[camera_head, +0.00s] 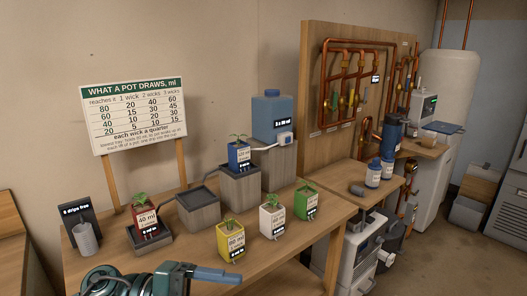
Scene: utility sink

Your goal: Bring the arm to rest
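My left gripper (215,275) shows at the bottom edge, left of centre, at the end of a teal arm that is mostly cut off by the frame. Its blue-grey finger part points right, in front of the wooden bench (170,262). I cannot make out a gap between its fingertips, and no object shows in it. It appears nearest the yellow pot (231,240), with the pot standing farther back on the bench. My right gripper is not in view.
A red pot (147,222), blue pot (239,155), white pot (272,220) and green pot (306,203) stand on the bench or its grey blocks. A blue tank (272,112) and grey cup (86,238) stand there too. Floor shows at right.

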